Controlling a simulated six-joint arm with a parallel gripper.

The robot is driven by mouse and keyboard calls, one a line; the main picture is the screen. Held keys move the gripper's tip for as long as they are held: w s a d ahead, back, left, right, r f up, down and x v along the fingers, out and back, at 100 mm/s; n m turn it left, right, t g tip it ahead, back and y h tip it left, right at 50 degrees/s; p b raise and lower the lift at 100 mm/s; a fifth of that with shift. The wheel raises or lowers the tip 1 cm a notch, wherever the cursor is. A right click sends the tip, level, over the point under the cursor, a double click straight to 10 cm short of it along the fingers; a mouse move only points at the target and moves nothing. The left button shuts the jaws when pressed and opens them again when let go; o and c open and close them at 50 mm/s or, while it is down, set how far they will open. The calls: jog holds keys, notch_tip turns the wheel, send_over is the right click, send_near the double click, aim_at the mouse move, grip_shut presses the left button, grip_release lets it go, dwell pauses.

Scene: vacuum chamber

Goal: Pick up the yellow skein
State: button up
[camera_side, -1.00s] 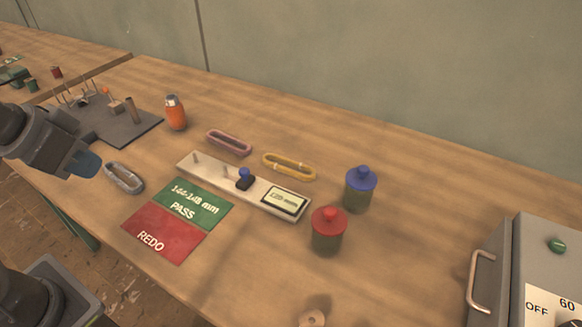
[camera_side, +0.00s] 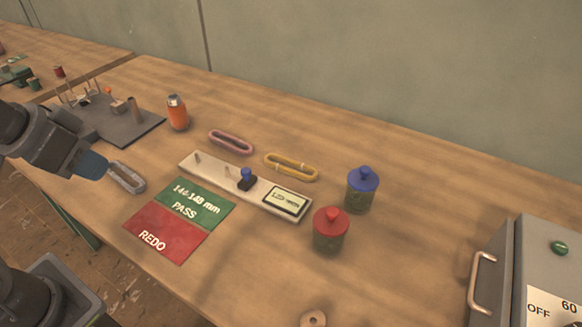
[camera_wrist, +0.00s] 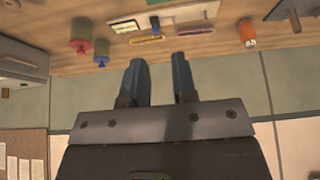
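The yellow skein (camera_side: 289,174) is a long, flat loop with pale ties. It lies on the wooden bench behind a pale gauge board (camera_side: 215,173), to the right of a pink skein (camera_side: 231,142). My gripper (camera_side: 92,165) is at the left in the side view, near a grey skein (camera_side: 127,178) and well away from the yellow one. In the wrist view, the two blue fingers of my gripper (camera_wrist: 159,66) are apart with nothing between them. The yellow skein (camera_wrist: 147,39) shows beyond the fingertips there.
A blue-lidded jar (camera_side: 361,190) and a red-lidded jar (camera_side: 330,230) stand to the right of the yellow skein. An orange bottle (camera_side: 177,113) stands at the left. A PASS/REDO card (camera_side: 180,220) lies in front. A grey box (camera_side: 545,265) stands far right. Bench behind the yellow skein is clear.

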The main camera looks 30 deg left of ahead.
jog(key=w+d+r+m+g, duration=0.1)
jog(key=w+r+m, duration=0.4)
jog(key=w, duration=0.6)
jog(key=m+g, duration=0.5)
jog(key=m, duration=0.8)
send_over(281, 166)
jog(key=f, duration=2.6)
jog(key=shift+s+a+f, duration=0.1)
jog(key=shift+s+f, duration=0.1)
jog(key=shift+f, duration=0.1)
jog(key=shift+w+f, duration=0.15)
jog(key=shift+f, duration=2.8)
